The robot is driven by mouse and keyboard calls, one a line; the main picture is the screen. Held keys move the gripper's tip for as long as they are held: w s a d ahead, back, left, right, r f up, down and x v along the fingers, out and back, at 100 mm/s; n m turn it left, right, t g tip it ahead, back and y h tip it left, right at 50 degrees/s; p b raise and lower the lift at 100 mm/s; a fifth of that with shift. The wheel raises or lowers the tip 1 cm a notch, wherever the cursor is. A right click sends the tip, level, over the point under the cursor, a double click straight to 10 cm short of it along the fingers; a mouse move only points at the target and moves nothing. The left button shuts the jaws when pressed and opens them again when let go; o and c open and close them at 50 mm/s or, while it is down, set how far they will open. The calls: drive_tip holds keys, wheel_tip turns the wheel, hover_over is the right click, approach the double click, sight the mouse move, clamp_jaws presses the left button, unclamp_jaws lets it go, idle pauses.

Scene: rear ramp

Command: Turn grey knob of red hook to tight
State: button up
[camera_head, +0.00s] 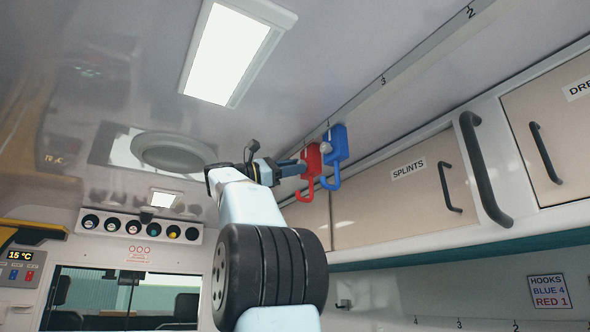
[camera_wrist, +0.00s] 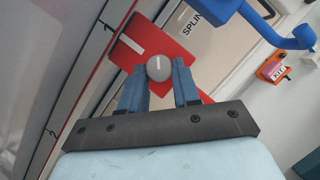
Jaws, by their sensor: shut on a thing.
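The red hook (camera_head: 311,158) hangs from the ceiling rail, just left of the blue hook (camera_head: 337,143). In the wrist view its red plate (camera_wrist: 172,38) lies behind the round grey knob (camera_wrist: 159,67), which has a white line pointing up in the picture. A white mark shows on the plate left of the knob. My gripper (camera_wrist: 159,74) is shut on the grey knob, one blue finger on each side. In the head view my gripper (camera_head: 291,168) reaches the red hook from the left and hides its knob.
The blue hook (camera_wrist: 262,22) is close by on the right. The numbered rail (camera_head: 385,79) runs along the ceiling. Closed cupboards, one labelled SPLINTS (camera_head: 405,190), and black handles (camera_head: 484,168) stand to the right. A sign (camera_head: 550,291) reads HOOKS BLUE 4 RED 1.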

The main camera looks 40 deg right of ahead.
drive_tip(key=shift+w+r+m+g+y, duration=0.1)
drive_tip(key=shift+m+y, duration=0.55)
drive_tip(key=shift+m, duration=0.9)
drive_tip(key=shift+r+m+g+y, duration=0.1)
drive_tip(key=shift+m+y, duration=0.5)
drive_tip(key=shift+m, duration=0.9)
drive_tip(key=shift+w+m+g+y, duration=0.1)
drive_tip(key=shift+m+y, duration=0.55)
drive_tip(key=shift+m, duration=1.4)
drive_tip(key=o, duration=1.1)
drive_tip(key=shift+r, duration=0.1)
drive_tip(key=shift+c, duration=0.2)
